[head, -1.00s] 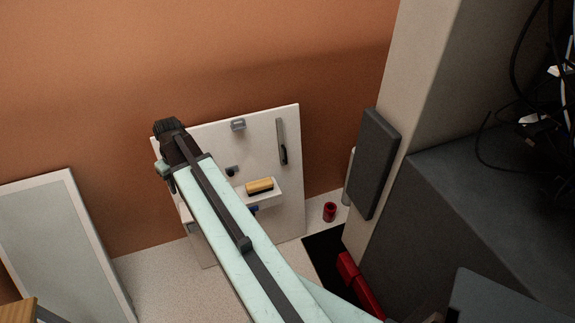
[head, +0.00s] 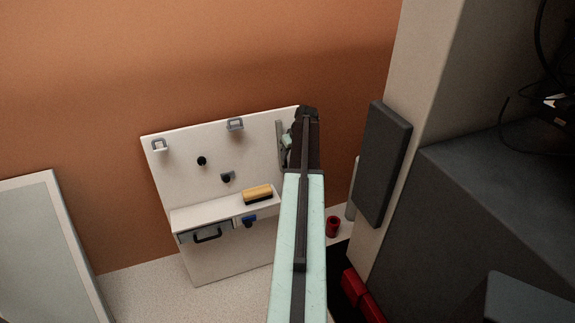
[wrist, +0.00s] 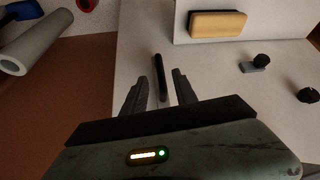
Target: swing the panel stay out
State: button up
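The panel stay (head: 280,133) is a slim grey bar near the right edge of the white upright panel (head: 222,163). My gripper (head: 289,146) is in front of it in the head view and hides most of its lower part. In the wrist view the stay's dark grip (wrist: 160,74) shows between the two fingertips of my gripper (wrist: 161,80). The fingers are apart, one on each side of the grip. I see gaps at the sides and cannot tell how far the fingertips are from the panel.
A shelf (head: 222,212) on the panel holds a yellow block (head: 257,193), with a handled drawer (head: 207,234) below. Hooks and black knobs dot the panel. A dark grey slab (head: 383,163) on a beige column stands right of my arm. A red cup (head: 332,226) sits nearby.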

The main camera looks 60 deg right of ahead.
aim_at(286, 162)
jog(key=b+x, duration=0.4)
jog(key=x, duration=0.2)
jog(key=shift+r, duration=0.1)
jog(key=shift+c, duration=0.3)
grip_shut()
jog(key=shift+s, duration=0.1)
dwell(0.7)
